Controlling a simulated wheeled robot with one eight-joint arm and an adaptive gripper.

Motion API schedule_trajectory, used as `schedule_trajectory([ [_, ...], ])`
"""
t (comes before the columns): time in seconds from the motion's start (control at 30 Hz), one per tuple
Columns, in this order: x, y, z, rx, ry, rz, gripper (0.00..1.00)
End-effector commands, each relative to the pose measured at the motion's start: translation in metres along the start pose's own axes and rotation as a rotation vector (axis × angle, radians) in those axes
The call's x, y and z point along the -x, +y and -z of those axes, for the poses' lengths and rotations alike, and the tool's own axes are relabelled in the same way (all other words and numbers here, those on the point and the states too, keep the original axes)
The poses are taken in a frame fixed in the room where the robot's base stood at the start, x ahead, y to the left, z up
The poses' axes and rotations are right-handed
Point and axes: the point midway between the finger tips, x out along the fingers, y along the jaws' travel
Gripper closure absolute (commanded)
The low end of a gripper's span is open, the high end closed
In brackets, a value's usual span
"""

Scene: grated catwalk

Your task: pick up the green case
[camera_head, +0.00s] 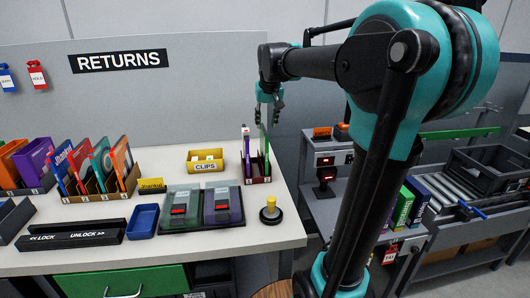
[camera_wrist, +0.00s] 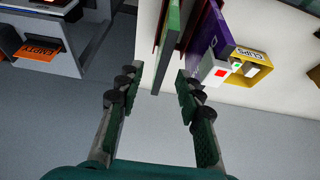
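A thin green case (camera_wrist: 170,42) stands on edge in a small dark-red holder (camera_wrist: 197,22) at the right end of the counter. In the head view the case (camera_head: 264,141) is a narrow strip, partly hidden by my gripper (camera_head: 270,98). A purple case (camera_wrist: 217,30) with a white and red clip-like tag stands beside it in the same holder. In the wrist view my gripper (camera_wrist: 159,84) is open, with its fingers on either side of the near end of the green case. I see gaps between the fingers and the case.
A yellow CLIPS bin (camera_head: 206,161) stands left of the holder. A yellow-topped knob (camera_head: 270,209) and a tray with two cases (camera_head: 203,206) are in front. Another green case (camera_head: 402,208) stands on the right-hand bench. Open floor lies between counter and bench.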

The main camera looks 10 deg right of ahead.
Motion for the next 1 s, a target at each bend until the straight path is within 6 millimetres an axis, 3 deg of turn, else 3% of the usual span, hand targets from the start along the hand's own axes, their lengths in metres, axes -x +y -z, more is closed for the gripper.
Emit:
schedule_trajectory([
  [0.3, -0.056, 0.0, 0.0, 0.0, 0.0, 0.0, 0.64],
  [0.57, -0.073, -0.001, 0.001, 0.0, 0.0, 0.0, 0.64],
  [0.8, -0.107, -0.004, 0.003, 0.0, 0.0, 0.0, 0.64],
  [1.0, -0.118, -0.004, 0.002, 0.0, 0.0, 0.0, 0.64],
])
